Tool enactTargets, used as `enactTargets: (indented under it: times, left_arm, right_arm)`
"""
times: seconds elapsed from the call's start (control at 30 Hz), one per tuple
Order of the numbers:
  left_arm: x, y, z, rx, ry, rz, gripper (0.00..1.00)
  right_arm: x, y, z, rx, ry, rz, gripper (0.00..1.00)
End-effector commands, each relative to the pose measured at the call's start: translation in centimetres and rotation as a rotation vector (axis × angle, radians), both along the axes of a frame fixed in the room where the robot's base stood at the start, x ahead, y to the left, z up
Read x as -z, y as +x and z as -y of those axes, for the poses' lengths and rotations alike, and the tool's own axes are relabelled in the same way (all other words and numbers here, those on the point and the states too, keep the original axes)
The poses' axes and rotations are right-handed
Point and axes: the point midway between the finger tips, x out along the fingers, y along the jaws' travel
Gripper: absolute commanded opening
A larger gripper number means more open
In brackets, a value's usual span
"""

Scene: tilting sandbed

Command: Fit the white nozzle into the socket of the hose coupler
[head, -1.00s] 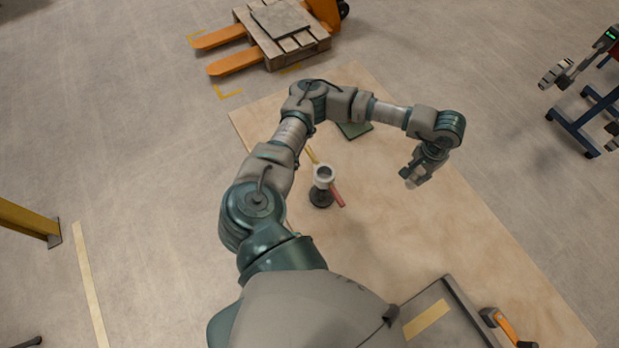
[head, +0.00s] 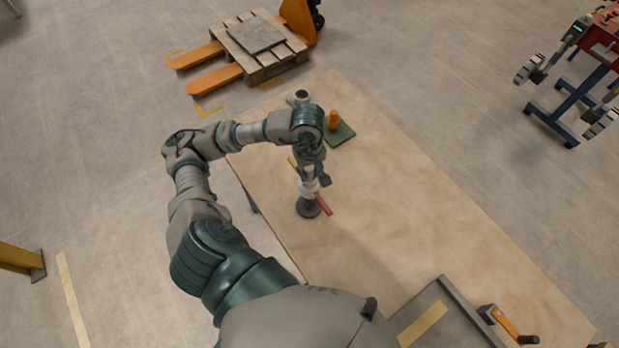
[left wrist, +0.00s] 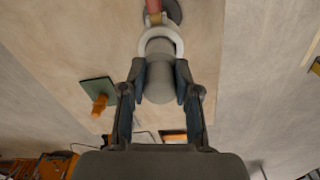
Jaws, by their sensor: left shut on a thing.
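The white nozzle (left wrist: 158,82) is between the fingers of my left gripper (left wrist: 158,92), which is shut on it. The hose coupler (head: 308,208) stands upright on the table, with a dark round base and a white ring-shaped socket (left wrist: 164,38) on top. My left gripper also shows in the head view (head: 314,180), just above the coupler. The nozzle's far end overlaps the ring in the left wrist view; I cannot tell whether it is inside. My right gripper is not in view.
A red and yellow stick (head: 323,204) lies beside the coupler's base. An orange object (head: 333,120) stands on a green pad (head: 341,135) behind. The tabletop (head: 430,200) to the right is clear.

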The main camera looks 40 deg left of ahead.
Motion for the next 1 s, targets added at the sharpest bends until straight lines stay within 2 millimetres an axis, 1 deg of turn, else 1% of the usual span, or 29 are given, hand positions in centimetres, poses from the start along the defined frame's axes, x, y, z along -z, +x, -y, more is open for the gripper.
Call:
enactTargets:
  times: [0.1,0.23,0.3,0.47,0.5,0.57,0.6,0.63,0.9,1.0]
  left_arm:
    - [1.8,-0.1,-0.2,0.0,0.0,-0.004,0.0]
    - [3.7,0.0,-0.2,0.0,-0.001,-0.003,0.0]
    - [4.1,0.0,-0.2,0.001,-0.001,-0.003,0.0]
    - [4.3,0.0,-0.2,0.001,0.001,-0.001,0.0]
    - [4.3,0.0,-0.2,0.001,0.001,-0.002,0.34]
    - [4.3,0.0,-0.2,0.001,0.002,-0.003,0.49]
    - [4.3,0.0,-0.2,0.001,0.002,-0.003,0.59]
    - [4.3,0.0,-0.2,0.001,0.001,-0.002,0.64]
    - [4.1,0.0,-0.2,0.001,0.0,0.0,0.64]
    - [3.6,0.1,-0.2,0.001,0.0,0.002,0.64]
  right_arm:
    - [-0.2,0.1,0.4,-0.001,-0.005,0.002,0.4]
    - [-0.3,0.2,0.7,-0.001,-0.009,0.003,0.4]
    - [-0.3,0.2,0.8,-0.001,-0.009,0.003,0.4]
    - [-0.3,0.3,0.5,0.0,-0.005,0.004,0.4]
    - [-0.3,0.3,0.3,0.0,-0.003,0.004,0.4]
    - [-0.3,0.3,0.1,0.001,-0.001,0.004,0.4]
    - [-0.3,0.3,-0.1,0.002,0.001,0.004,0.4]
    - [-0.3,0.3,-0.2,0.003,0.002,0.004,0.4]
    - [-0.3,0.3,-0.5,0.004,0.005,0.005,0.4]
    - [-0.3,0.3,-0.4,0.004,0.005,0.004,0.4]
